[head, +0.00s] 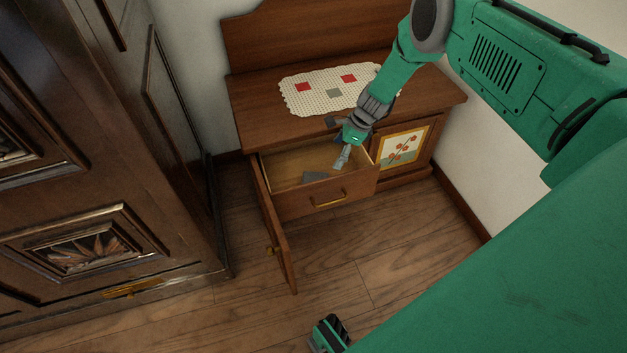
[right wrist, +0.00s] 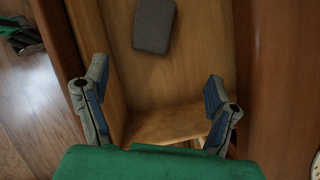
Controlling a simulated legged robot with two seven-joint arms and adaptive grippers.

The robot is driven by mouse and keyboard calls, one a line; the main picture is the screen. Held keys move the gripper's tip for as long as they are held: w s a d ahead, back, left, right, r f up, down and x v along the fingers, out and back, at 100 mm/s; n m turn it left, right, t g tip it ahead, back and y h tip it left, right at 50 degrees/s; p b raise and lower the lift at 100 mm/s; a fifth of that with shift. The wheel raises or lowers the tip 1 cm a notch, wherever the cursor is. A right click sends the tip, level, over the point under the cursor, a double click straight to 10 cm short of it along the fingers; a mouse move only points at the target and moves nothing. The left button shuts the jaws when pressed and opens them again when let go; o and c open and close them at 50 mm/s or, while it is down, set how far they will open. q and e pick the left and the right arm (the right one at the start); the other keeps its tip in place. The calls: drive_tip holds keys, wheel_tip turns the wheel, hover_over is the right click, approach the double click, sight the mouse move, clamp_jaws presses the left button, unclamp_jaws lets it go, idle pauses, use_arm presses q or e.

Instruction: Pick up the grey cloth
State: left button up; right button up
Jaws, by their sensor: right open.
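A flat dark grey piece, which looks like a folded cloth, lies on the floor of the open drawer (head: 287,165). This grey cloth (head: 316,176) is near the drawer's front in the head view. My right gripper (head: 344,153) reaches down over the right part of the drawer. In the right wrist view its two fingers (right wrist: 156,80) are spread apart with nothing between them, and the cloth lies beyond their tips. A smaller grey square (head: 334,93) shows on the doily. My left gripper is not in view.
The wooden cabinet (head: 250,95) carries a pale doily (head: 310,85) with red squares. Its lower left door (head: 275,235) stands open. A flower-painted panel (head: 403,146) is right of the drawer. A dark carved armoire (head: 100,190) stands left. Floor in front is clear.

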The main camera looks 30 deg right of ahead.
drive_tip(key=b, duration=0.3)
hover_over(318, 178)
drive_tip(key=d, duration=0.2)
drive_tip(key=f, duration=0.6)
drive_tip(key=shift+s+a+f, duration=0.15)
drive_tip(key=shift+s+f, duration=0.05)
drive_tip(key=shift+s, duration=0.15)
drive_tip(key=shift+f+b, duration=0.3)
drive_tip(key=shift+f, duration=0.05)
drive_tip(key=shift+w+d+f, duration=0.1)
drive_tip(key=shift+d+f, duration=0.2)
drive_tip(key=shift+f, duration=0.15)
drive_tip(key=a+f+b, duration=0.1)
drive_tip(key=f+b, duration=0.1)
drive_tip(key=a+f+b, duration=0.1)
drive_tip(key=f, duration=0.1)
drive_tip(key=shift+w+a, duration=0.3)
drive_tip(key=shift+a, duration=0.15)
drive_tip(key=shift+r, duration=0.1)
drive_tip(key=shift+c, duration=0.4)
drive_tip(key=shift+d, duration=0.35)
drive_tip(key=c, duration=1.3)
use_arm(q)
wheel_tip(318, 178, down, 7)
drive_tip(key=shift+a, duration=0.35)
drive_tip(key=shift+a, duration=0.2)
use_arm(e)
drive_tip(key=shift+a, duration=0.2)
